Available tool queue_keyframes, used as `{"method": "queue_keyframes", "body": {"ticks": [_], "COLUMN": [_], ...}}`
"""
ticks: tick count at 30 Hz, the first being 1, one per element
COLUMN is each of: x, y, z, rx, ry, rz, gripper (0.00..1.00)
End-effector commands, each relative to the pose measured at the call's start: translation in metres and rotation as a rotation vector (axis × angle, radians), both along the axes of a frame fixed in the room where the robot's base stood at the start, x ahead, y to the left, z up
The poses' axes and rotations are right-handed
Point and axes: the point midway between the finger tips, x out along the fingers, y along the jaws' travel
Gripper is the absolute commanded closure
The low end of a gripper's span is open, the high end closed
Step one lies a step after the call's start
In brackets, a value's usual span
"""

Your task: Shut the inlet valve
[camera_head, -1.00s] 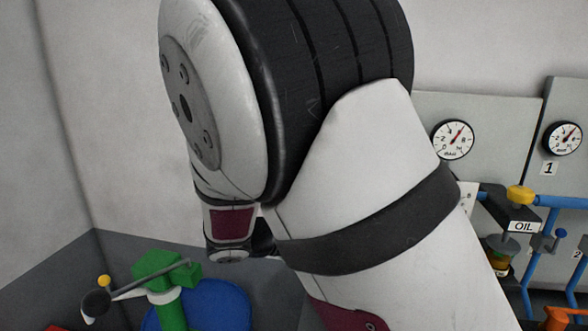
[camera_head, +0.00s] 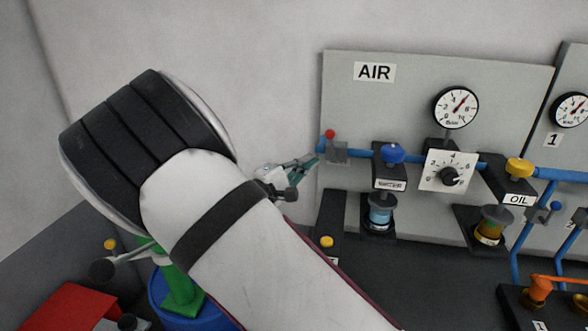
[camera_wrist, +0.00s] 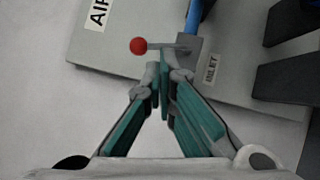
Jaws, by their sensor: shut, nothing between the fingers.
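The inlet valve (camera_head: 337,153) is a grey block at the left end of the blue pipe, with a red ball (camera_head: 330,134) on its lever. In the wrist view, the red ball (camera_wrist: 138,46) and thin lever point left from the block, across the line of the pipe. An INLET label (camera_wrist: 211,68) is beside it. My gripper (camera_head: 313,160) has teal fingers and is just left of the valve. In the wrist view my gripper (camera_wrist: 163,75) is shut and empty, its tips just below the lever; I cannot tell whether they touch it.
The grey panel (camera_head: 348,90) carries an AIR label (camera_head: 374,72), a blue knob (camera_head: 392,153), a dial (camera_head: 448,176), a gauge (camera_head: 456,107) and a yellow knob (camera_head: 519,168). A red box (camera_head: 68,308) is low at left. Bare wall lies left of the panel.

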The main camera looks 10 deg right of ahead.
Motion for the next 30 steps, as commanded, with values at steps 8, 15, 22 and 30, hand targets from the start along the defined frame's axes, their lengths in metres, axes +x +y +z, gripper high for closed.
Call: {"method": "queue_keyframes", "body": {"ticks": [8,15,22,30], "x": [0.025,0.035,0.036,0.052], "y": [-0.039,-0.052,-0.053,-0.054], "z": [0.007,0.009,0.009,0.008], "rx": [-0.001,-0.001,0.001,0.033], "ry": [0.000,0.001,0.001,-0.014], "rz": [-0.002,0.000,0.001,-0.001], "gripper": [1.00,1.00,1.00,1.00]}}
